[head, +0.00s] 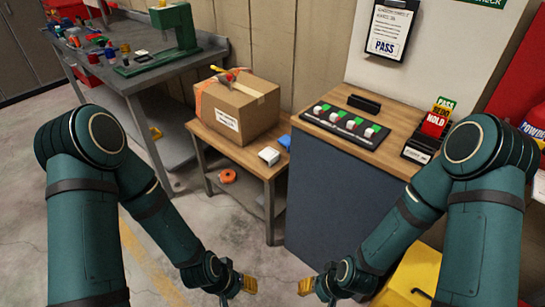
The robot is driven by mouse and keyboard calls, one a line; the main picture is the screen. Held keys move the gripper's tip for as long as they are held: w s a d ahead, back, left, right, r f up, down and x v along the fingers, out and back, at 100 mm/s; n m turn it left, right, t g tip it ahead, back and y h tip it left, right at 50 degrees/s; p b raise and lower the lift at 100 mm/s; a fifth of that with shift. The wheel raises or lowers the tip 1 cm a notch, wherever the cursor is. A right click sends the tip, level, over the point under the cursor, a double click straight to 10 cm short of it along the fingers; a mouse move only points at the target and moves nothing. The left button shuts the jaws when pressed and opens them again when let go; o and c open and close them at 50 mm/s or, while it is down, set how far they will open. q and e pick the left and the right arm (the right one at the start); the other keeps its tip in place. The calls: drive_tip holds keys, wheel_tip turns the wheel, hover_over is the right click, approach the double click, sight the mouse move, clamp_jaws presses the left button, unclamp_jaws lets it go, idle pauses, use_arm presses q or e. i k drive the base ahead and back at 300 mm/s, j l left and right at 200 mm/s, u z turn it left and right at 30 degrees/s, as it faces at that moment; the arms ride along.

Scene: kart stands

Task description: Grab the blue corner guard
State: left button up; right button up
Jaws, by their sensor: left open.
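A small blue piece, which looks like the blue corner guard (285,141), lies at the right end of the low wooden table (243,152), against the blue-grey cabinet. A white piece (268,156) lies on the table just in front of it. My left gripper (248,285) is low in front of the table, well apart from the blue piece. It is open and I see nothing in it. My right gripper (306,287) is low in front of the cabinet; its small yellow tips show, but not whether they are apart.
A cardboard box (235,108) with tools on top stands on the low table. An orange roll (228,176) sits below. The cabinet (330,205) rises at right, bearing a black tray (346,124). A metal workbench (125,77) stands at left. Floor before the table is clear.

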sight(285, 140)
drive_tip(key=j+z, duration=0.1)
drive_tip(key=z, duration=0.3)
drive_tip(key=i+j+z, duration=0.1)
drive_tip(key=z, duration=0.25)
drive_tip(key=j+z, duration=0.15)
drive_tip(key=z, duration=0.25)
drive_tip(key=i+j+z, duration=0.1)
drive_tip(key=j+z, duration=0.15)
drive_tip(key=j, duration=0.2)
drive_tip(key=j+z, duration=0.25)
drive_tip(key=j, duration=0.2)
drive_tip(key=j+z, duration=0.1)
drive_tip(key=j, duration=0.9)
drive_tip(key=i+j, duration=0.2)
drive_tip(key=i, duration=0.35)
